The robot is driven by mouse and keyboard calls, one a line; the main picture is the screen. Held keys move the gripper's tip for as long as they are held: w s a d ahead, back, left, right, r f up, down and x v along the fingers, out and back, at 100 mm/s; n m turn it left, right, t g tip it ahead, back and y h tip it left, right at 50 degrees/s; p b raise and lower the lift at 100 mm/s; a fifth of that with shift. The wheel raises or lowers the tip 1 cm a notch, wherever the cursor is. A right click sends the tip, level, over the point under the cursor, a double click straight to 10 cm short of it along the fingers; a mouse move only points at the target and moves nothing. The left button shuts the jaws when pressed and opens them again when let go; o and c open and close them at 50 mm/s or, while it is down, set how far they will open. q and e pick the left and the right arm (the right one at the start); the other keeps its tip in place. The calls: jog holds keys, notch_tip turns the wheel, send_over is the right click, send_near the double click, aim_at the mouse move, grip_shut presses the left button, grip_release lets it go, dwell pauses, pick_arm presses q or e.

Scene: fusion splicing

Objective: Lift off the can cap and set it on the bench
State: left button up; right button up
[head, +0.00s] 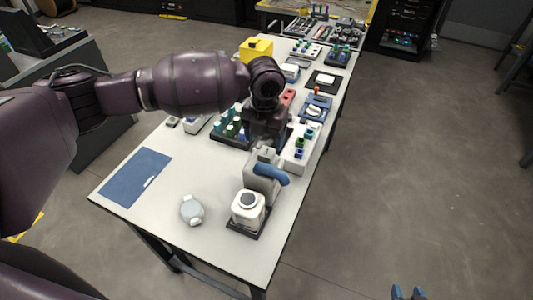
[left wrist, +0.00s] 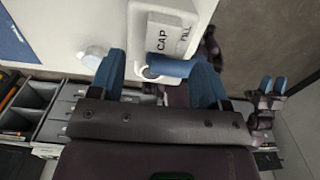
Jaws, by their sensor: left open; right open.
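My right gripper (head: 408,294) is open and empty, beyond the bench's right side.
A blue mat (head: 135,177) lies further left. Racks of small bottles (head: 232,128) and tools crowd the bench behind. The bench between mat and can is mostly clear.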

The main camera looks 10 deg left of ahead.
aim_at(267, 151)
pick_arm(q)
jog(key=shift+d+f, duration=0.1)
jog(key=shift+f, duration=0.35)
notch_tip(267, 151, down, 5)
jog(key=shift+w+r, duration=0.15)
jog(key=shift+c, duration=0.7)
jog(key=c, duration=0.8)
jog(key=shift+r, duration=0.15)
